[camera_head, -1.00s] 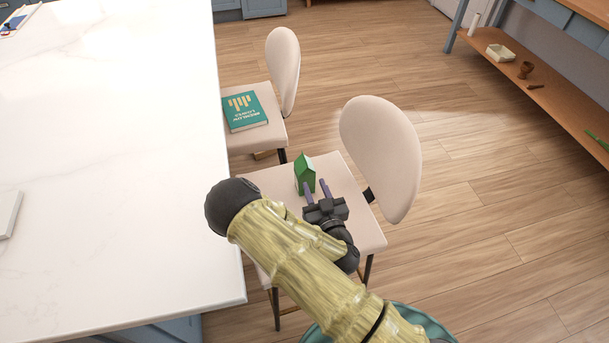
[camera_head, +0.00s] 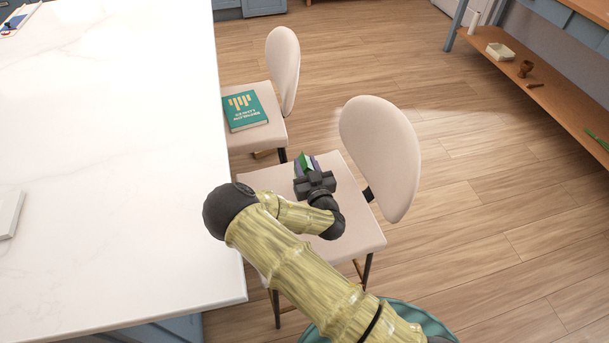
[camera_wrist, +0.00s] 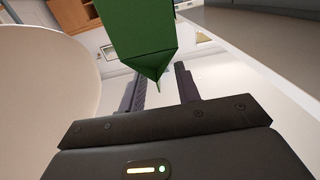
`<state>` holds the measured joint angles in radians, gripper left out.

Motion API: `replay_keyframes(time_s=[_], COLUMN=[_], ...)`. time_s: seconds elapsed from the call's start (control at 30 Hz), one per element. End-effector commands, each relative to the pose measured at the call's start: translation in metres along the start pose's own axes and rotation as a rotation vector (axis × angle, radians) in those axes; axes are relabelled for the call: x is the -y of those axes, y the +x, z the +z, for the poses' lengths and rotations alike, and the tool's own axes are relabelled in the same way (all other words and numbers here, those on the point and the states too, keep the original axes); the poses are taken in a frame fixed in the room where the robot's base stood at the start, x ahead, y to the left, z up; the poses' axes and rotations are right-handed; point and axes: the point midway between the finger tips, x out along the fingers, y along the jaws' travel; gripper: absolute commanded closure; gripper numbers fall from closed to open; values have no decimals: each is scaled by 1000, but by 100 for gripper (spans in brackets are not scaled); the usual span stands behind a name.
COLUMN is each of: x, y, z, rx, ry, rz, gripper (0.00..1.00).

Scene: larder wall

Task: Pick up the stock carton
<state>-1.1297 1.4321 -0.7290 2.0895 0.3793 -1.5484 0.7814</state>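The stock carton (camera_head: 306,158) is green with a peaked top and is on the seat of the nearer chair. In the head view my gripper (camera_head: 307,168) covers most of it; only a green strip shows between the fingers. In the wrist view the carton (camera_wrist: 140,30) fills the upper middle, with its peaked end towards the palm. My gripper (camera_wrist: 161,85) is open, with one dark finger to each side of the carton's peaked end. I cannot tell whether either finger touches it.
The nearer chair's seat (camera_head: 350,222) is otherwise bare, and its backrest (camera_head: 380,158) rises to the right. A white countertop (camera_head: 110,150) lies close on the left. A farther chair holds a green book (camera_head: 245,110). Wooden floor is open on the right.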

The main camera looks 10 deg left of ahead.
Motion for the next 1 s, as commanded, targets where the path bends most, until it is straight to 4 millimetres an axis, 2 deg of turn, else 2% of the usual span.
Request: replay_keyframes(time_s=[0.2, 0.3, 0.87, 1.0], x=[-1, -2, -2, -2], y=[31, 39, 41, 41], z=[1, 2, 2, 2], rx=[-2, -1, 0, 0], ry=[-1, 0, 0, 0], rz=[-3, -1, 0, 0], gripper=[67, 67, 67, 95])
